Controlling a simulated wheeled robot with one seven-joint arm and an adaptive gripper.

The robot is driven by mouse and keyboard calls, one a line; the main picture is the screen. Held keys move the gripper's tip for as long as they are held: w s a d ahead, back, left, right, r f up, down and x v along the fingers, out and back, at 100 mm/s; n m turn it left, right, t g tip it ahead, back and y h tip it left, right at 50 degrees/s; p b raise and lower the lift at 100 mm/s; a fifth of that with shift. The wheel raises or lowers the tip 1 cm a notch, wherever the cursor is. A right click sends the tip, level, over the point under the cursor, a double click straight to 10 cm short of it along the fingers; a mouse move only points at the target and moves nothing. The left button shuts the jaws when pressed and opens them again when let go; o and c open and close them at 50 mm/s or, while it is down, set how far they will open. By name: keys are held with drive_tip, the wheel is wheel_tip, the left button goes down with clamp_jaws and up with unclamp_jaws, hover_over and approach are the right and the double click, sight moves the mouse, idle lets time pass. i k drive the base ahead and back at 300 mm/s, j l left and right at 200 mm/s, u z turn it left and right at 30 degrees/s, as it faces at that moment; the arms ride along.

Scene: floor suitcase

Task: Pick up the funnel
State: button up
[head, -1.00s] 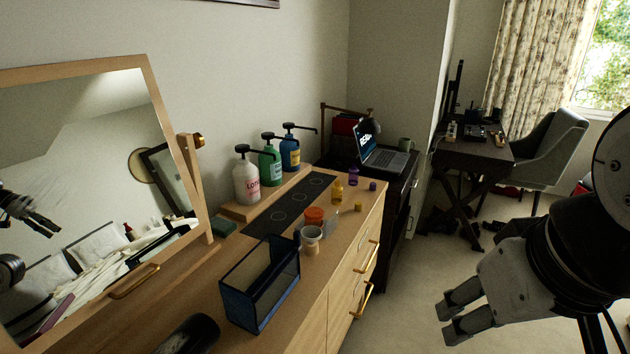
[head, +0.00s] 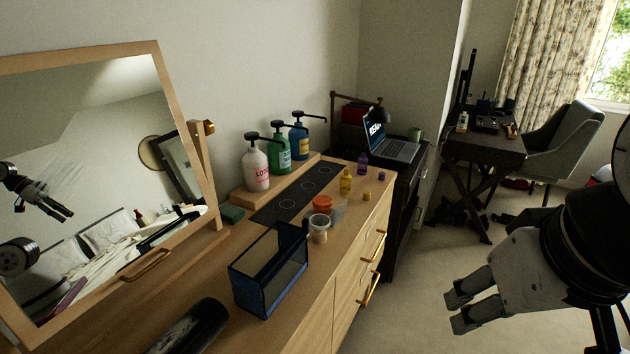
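No thing is clearly a funnel at this size. The closest candidate is a small pale cup-like piece (head: 319,231) on the dresser top, in front of an orange-lidded jar (head: 322,205). A translucent piece (head: 340,210) stands just right of the jar; its shape is hard to tell. My gripper (head: 457,311) is at the lower right over the floor, well right of the dresser and apart from these things. Its two fingers point left with a gap between them, and nothing is held.
A blue-framed open box (head: 268,292) and a dark rounded case (head: 190,328) lie on the dresser's near part. Pump bottles (head: 280,155) stand on a raised board behind. A mirror (head: 110,170) stands at left. Gold drawer handles (head: 374,246) stick out from the dresser front.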

sight(320, 222)
drive_tip(key=i+l+u, duration=0.15)
drive_tip(key=i+l, duration=0.15)
drive_tip(key=i+l+u, duration=0.35)
drive_tip(key=i+l, duration=0.15)
drive_tip(key=l, duration=0.25)
drive_tip(key=i+l+u, duration=0.2)
drive_tip(key=l, duration=0.25)
drive_tip(key=i+l+u, duration=0.15)
drive_tip(key=l, duration=0.3)
drive_tip(key=i, duration=0.1)
